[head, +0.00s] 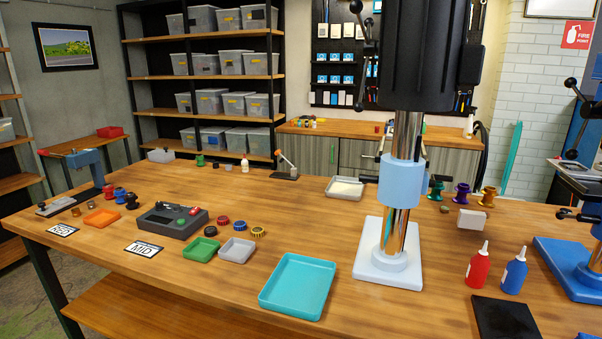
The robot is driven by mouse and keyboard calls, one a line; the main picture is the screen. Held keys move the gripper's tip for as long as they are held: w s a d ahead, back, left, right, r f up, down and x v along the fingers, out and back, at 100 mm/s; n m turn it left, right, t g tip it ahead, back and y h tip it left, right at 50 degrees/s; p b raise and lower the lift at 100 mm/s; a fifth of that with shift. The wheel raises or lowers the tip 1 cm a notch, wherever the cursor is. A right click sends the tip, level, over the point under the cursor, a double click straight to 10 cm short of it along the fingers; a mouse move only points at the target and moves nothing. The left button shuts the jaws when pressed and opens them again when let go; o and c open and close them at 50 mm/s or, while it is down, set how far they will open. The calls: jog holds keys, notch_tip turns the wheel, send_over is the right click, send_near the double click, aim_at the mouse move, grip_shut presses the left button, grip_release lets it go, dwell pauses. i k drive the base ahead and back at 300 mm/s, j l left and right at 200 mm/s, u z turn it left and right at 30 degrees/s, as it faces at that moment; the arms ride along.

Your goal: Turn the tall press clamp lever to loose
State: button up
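A tall press stands right of centre, near the front of the wooden bench, with a dark head (415,60), a shiny steel column (406,135) and a white base plate (387,270). A light blue collar (401,182) sits around the column. Black ball-ended handles (358,106) stick out left of the head. My gripper is not in view.
A teal tray (298,286) lies left of the base. Red (478,265) and blue (513,272) bottles, a black plate (505,318) and another press with a blue base (565,268) stand to the right.

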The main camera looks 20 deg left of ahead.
aim_at(364, 178)
jog(key=j, duration=1.45)
